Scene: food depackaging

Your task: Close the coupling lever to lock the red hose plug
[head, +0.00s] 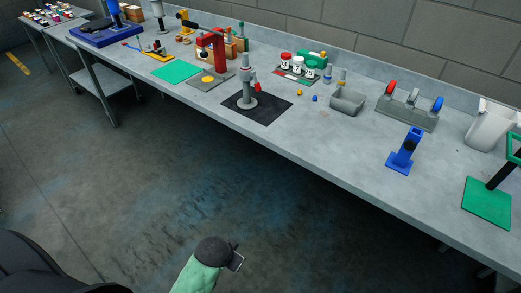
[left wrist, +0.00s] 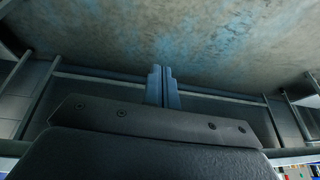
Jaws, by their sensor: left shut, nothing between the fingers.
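A grey upright coupling post (head: 246,91) stands on a black mat near the front edge of the bench. A small red part (head: 257,86) hangs at its right side; at this size I cannot tell whether it is the lever or the hose plug. My left gripper (left wrist: 163,72) is shut and empty in the left wrist view, with bare floor beyond its fingertips. It is well away from the coupling. One of my arms shows at the bottom of the head view, low in front of the bench. My right gripper cannot be made out.
A red press (head: 214,55) stands left of the post, beside a green mat (head: 175,71). To the right are a grey bin (head: 346,101), a grey rack with coloured discs (head: 407,109) and a blue stand (head: 405,152). The floor before the bench is clear.

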